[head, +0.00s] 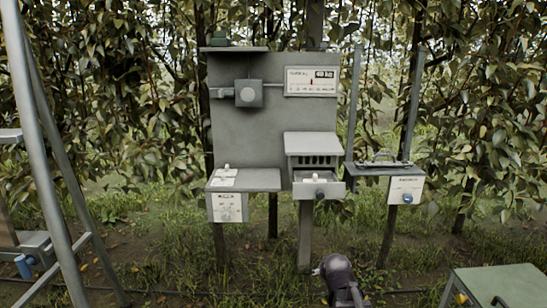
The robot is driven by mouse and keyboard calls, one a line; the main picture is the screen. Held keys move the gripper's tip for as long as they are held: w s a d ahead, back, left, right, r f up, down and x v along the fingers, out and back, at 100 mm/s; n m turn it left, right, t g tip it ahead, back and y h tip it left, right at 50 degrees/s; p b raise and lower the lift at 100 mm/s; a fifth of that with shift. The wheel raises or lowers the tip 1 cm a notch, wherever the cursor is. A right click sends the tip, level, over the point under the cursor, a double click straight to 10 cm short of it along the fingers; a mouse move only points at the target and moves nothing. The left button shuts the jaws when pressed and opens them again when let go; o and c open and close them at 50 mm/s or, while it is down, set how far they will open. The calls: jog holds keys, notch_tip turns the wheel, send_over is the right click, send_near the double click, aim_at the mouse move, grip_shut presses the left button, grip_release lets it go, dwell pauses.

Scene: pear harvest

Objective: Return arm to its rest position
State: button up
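A dark, rounded part of my own arm shows at the bottom centre of the head view, low in front of the grey station. The rest of the arm runs out of the bottom edge. I cannot make out any gripper fingers, so my gripper and anything it might hold are out of sight. No part of my arm is seen touching the station.
A grey panel (227,125) on posts carries a left shelf (255,181), an open drawer (318,190) and a boxed gauge (311,81). A right stand (405,190) adjoins it. A ladder (48,150) stands left, a green table (500,287) lower right. Grass between is open.

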jog(key=s+f+g, duration=0.2)
jog(key=s+g, duration=0.2)
jog(key=s, duration=0.5)
jog(key=s+f+g, duration=0.2)
jog(key=s+g, duration=0.3)
jog(key=s, duration=0.5)
notch_tip(320, 180, up, 25)
jog(key=p, duration=2.6)
jog(key=shift+w+m, duration=0.15)
jog(key=shift+m, duration=0.25)
